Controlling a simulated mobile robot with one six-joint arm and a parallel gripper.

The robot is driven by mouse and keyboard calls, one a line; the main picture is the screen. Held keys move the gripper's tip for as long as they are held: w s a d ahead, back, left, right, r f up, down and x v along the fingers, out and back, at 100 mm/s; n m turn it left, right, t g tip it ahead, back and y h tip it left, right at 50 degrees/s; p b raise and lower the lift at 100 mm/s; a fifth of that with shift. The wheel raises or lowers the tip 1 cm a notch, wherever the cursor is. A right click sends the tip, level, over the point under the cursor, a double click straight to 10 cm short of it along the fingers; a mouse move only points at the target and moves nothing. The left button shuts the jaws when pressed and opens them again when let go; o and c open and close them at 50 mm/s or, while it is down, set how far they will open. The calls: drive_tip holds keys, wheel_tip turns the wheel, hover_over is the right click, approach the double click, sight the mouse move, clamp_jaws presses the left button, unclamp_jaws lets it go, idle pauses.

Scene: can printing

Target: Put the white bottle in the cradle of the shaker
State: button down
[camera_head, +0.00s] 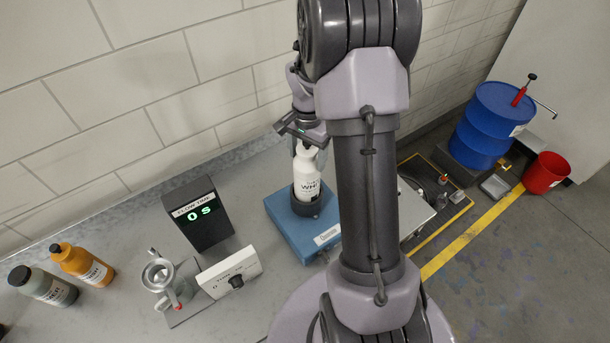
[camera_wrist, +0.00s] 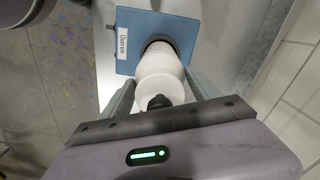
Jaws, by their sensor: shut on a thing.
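The white bottle (camera_head: 307,175) stands upright with its base in the dark round cradle (camera_head: 305,207) on top of the blue shaker (camera_head: 284,228). My gripper (camera_head: 304,140) is shut on the upper part of the bottle from above. In the wrist view the bottle (camera_wrist: 160,72) lies between the two fingers (camera_wrist: 160,98), with its dark cap toward the palm. The dark cradle rim (camera_wrist: 160,42) circles the bottle's far end over the blue shaker top (camera_wrist: 126,40). How deep the base sits inside is hidden.
A timer reading 0 s (camera_head: 197,215), a white dial box (camera_head: 230,272) and a metal cup on a stand (camera_head: 162,278) are left of the shaker. The wall is close behind.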

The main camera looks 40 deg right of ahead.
drive_tip(key=shift+f, duration=2.65)
drive_tip(key=shift+f, duration=0.2)
drive_tip(key=shift+c, duration=0.9)
unclamp_jaws()
drive_tip(key=shift+r, duration=0.1)
